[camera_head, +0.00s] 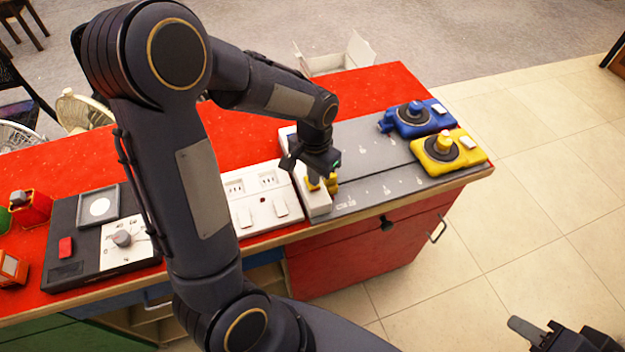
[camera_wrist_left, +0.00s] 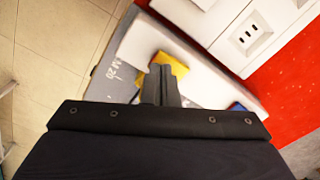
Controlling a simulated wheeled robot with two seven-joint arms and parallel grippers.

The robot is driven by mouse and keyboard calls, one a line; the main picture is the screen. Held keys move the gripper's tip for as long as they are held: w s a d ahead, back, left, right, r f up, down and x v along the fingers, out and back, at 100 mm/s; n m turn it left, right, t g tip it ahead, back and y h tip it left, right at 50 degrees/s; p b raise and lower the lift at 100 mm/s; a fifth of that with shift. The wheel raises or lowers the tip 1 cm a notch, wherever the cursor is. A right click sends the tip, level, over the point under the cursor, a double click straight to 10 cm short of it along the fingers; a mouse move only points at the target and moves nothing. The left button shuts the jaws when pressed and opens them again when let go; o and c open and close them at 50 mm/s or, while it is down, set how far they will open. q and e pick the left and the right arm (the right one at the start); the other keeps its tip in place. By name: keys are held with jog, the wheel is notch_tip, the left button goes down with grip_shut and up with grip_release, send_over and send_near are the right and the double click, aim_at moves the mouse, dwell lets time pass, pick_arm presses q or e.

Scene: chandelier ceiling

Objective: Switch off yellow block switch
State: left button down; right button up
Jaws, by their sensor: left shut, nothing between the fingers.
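A grey panel (camera_head: 372,180) with a white end strip (camera_head: 313,192) lies on the red counter. A small yellow piece (camera_head: 332,182) shows at the white end, right by my left gripper (camera_head: 320,184). In the left wrist view the yellow piece (camera_wrist_left: 170,65) is just beyond the shut fingertips (camera_wrist_left: 160,82); I cannot tell whether they touch. My right gripper (camera_head: 560,338) is at the bottom right, away from the counter, partly cut off.
A white socket panel (camera_head: 262,208) adjoins the grey panel on the left. A black box with a dial (camera_head: 90,260) and red objects (camera_head: 30,208) stand further left. A blue piece (camera_wrist_left: 237,106) shows near the gripper in the wrist view. Tiled floor lies right of the counter.

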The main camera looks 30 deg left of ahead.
pick_arm(q)
jog(key=shift+f+b, duration=0.6)
jog(key=shift+f, duration=0.15)
jog(key=shift+r, duration=0.15)
notch_tip(320, 180, up, 7)
jog(key=p, duration=0.5)
jog(key=shift+p, duration=0.4)
dwell(0.4)
jog(key=s+d+r+n+t+h, duration=0.2)
jog(key=s+r, duration=0.3)
jog(key=s, duration=0.3)
jog(key=s+d+r+n+t+h, duration=0.1)
jog(key=s+d+r+n+t, duration=0.1)
jog(key=s+r, duration=0.3)
jog(key=s+t, duration=0.1)
jog(key=s, duration=0.3)
jog(key=shift+r+t+h, duration=0.3)
jog(key=shift+h, duration=0.1)
